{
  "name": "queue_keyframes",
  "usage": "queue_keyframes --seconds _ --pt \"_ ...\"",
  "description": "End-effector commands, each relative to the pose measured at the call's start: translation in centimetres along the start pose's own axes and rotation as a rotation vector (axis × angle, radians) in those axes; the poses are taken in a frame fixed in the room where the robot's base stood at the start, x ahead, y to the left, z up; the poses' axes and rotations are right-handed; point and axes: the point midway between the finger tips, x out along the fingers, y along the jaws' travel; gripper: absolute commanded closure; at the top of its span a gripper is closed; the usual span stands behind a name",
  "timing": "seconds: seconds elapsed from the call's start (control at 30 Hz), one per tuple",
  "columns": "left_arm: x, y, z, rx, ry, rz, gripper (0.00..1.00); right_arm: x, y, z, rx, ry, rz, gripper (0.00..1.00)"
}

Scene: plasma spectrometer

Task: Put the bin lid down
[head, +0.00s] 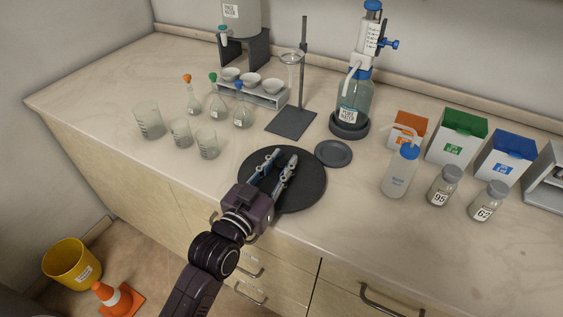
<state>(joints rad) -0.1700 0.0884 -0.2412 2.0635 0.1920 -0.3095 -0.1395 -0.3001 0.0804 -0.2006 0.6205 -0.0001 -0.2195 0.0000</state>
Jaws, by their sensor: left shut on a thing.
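The bin lid (312,188) is a large, flat, dark round disc. It appears at or just above the worktop near the front edge; I cannot tell whether it touches the surface. My left gripper (281,160) reaches over it from the front and is shut on it. The fingers and wrist cover the lid's middle and left front, so the exact grip point is hard to see. A yellow bin (70,262) with a white label stands open on the floor at lower left. My right gripper is not in view.
A small dark round dish (333,153) lies just right of the lid. A stand base (291,122) is behind it. Glass beakers (206,146) stand to the left, a wash bottle (400,172) and labelled jars (444,186) to the right. An orange cone (117,299) is on the floor.

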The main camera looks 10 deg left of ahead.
Motion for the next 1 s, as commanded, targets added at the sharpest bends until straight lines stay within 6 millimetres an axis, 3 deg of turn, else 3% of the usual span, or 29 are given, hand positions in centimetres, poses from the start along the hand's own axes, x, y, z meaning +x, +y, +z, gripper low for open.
queue_keyframes --seconds 0.17,0.2,0.33,0.7,1.0 --pt "0.0 0.0 0.3 0.0 0.002 0.0 1.0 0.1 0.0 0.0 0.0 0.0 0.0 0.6" --pt "0.0 0.0 0.3 0.0 0.0 0.0 0.74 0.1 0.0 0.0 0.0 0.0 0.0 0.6" --pt "0.0 0.0 0.2 0.0 0.0 0.0 0.6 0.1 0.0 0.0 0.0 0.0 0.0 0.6" --pt "-0.2 0.0 0.0 0.0 -0.001 0.0 0.6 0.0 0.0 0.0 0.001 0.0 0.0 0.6" --pt "-4.9 0.0 0.2 0.0 -0.003 0.0 0.6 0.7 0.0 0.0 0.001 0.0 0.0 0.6"
